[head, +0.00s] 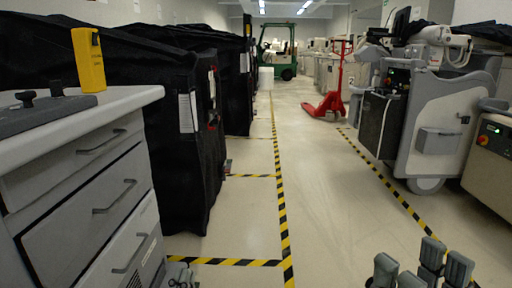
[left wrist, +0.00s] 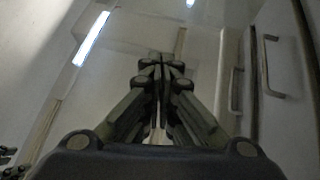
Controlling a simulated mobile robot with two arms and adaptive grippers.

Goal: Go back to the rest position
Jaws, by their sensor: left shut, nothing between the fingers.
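My left gripper (left wrist: 160,65) is shut and empty in the left wrist view, its fingertips together. In the head view a small part of my left gripper (head: 181,274) shows at the bottom edge, beside the grey drawer cabinet (head: 105,195). My right gripper (head: 421,265) shows at the bottom right of the head view, its fingers pointing up and spread apart with nothing visible between them. Its lower part is cut off by the frame.
A yellow device (head: 89,62) stands on the cabinet's worktop. Black covered carts (head: 180,130) line the left. Grey medical equipment (head: 437,115) stands on the right. A red pallet truck (head: 328,103) and a green forklift (head: 277,62) are farther back. The striped aisle between is clear.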

